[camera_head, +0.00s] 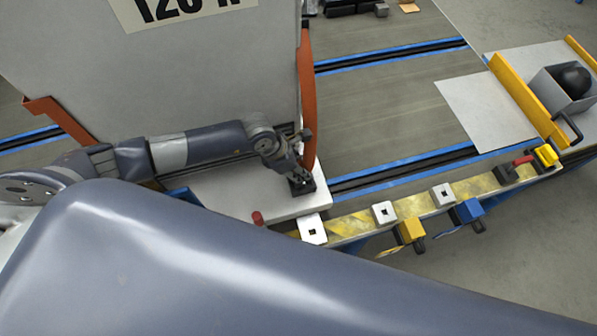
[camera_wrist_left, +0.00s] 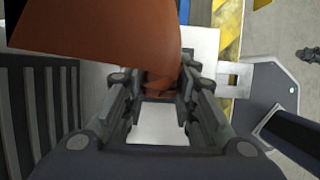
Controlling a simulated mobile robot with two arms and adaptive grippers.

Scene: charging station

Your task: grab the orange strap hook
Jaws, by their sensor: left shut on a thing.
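The orange strap (camera_head: 306,95) hangs down the right edge of the large grey box in the head view. My left gripper (camera_head: 303,183) is at the strap's lower end, low beside the box. In the left wrist view the wide orange strap (camera_wrist_left: 110,40) narrows down to its hook end (camera_wrist_left: 162,84). That end sits between the fingers of my left gripper (camera_wrist_left: 160,92), which is shut on it. The fingers partly hide the hook, so its exact shape is unclear. My right gripper is not in view.
A white plate (camera_head: 225,196) lies under the gripper. A yellow rail (camera_head: 415,210) with several white blocks and connectors runs to the right. The large grey box (camera_head: 190,75) stands close behind my left arm. A smooth blue-grey surface fills the foreground.

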